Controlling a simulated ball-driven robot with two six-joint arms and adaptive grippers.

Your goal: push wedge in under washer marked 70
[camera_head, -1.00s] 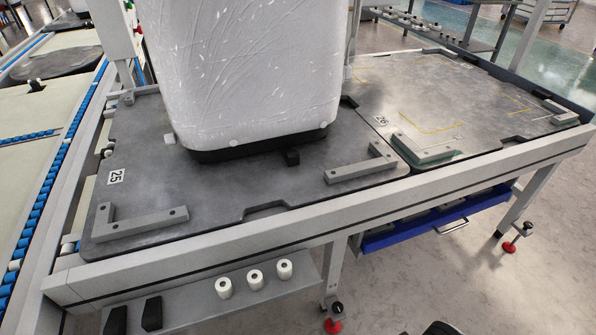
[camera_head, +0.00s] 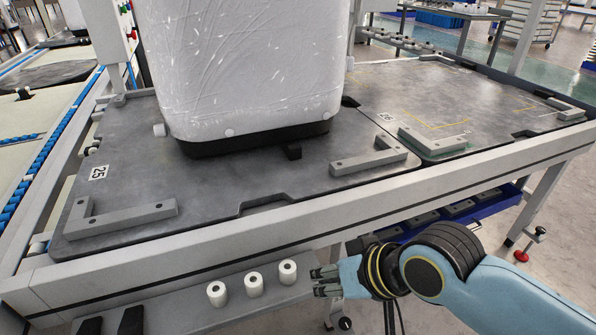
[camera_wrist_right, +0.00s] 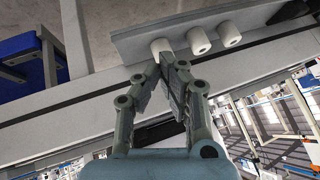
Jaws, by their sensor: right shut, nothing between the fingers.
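A large white wrapped machine (camera_head: 245,70), apparently the washer, stands on a dark base on the grey plate labelled 25; no number 70 is readable on it. Two black wedge-like pieces (camera_head: 131,321) lie on the low shelf at bottom left, partly cut off. My right gripper (camera_head: 318,281) is shut and empty, just right of the white rollers by the shelf's right end. In the wrist view its fingertips (camera_wrist_right: 172,62) meet near the rollers. My left gripper is out of view.
Three white rollers (camera_head: 252,284) stand on the low shelf (camera_head: 185,308). The table's front rail (camera_head: 200,255) runs above it. Grey angle brackets (camera_head: 368,163) sit on the plate (camera_head: 215,190). A blue tray (camera_head: 478,214) hangs under the table at right.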

